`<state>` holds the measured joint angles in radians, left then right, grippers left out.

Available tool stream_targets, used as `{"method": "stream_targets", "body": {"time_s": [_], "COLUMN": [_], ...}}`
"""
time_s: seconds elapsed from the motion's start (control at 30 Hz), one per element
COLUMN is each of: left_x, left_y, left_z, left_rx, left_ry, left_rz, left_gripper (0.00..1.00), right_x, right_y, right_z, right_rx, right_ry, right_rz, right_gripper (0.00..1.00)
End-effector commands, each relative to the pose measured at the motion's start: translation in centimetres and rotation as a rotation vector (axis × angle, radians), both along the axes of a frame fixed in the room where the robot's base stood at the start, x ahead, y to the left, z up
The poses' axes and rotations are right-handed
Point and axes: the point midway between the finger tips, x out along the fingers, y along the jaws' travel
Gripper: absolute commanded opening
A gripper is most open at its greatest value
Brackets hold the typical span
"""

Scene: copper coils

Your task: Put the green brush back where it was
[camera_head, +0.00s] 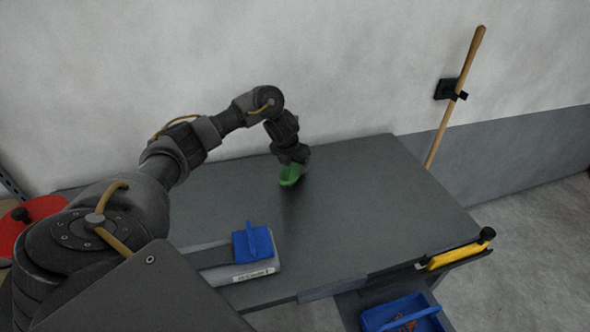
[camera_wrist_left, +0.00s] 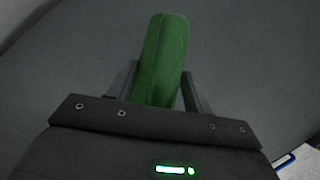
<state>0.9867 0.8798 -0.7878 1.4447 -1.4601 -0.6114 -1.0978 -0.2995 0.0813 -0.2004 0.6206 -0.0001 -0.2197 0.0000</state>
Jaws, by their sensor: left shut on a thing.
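The green brush (camera_head: 290,176) is at the end of my left arm, over the back part of the dark grey table (camera_head: 370,215). My left gripper (camera_head: 297,163) points down and is shut on the brush. In the left wrist view the brush (camera_wrist_left: 163,60) sits between the two fingers of the gripper (camera_wrist_left: 157,90), its long green part sticking out beyond them. I cannot tell whether the brush touches the table. My right gripper is not in view.
A blue dustpan-like piece (camera_head: 253,244) lies on a light labelled box (camera_head: 250,271) at the table's front. A yellow-edged item (camera_head: 458,254) and a blue bin (camera_head: 402,314) are at the front right. A wooden pole (camera_head: 455,105) leans by the wall. The table's right half is clear.

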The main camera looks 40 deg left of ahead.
Motion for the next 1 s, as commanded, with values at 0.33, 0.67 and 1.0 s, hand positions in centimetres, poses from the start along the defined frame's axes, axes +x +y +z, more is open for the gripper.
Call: {"method": "stream_targets", "body": {"time_s": [0.33,0.67,1.0], "left_x": [0.0,0.0,0.0], "left_y": [0.0,-0.1,0.0], "left_z": [-1.7,-1.9,-1.6], "left_rx": [0.0,0.0,-0.001], "left_ry": [-0.001,0.0,-0.001], "left_rz": [0.0,0.0,0.0], "left_gripper": [0.26,0.69,0.73], "right_x": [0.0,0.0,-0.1], "right_y": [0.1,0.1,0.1], "right_z": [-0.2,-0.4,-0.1], "right_rx": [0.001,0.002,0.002], "right_ry": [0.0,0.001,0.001], "right_rz": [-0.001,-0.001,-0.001], "right_gripper": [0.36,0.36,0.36]}}
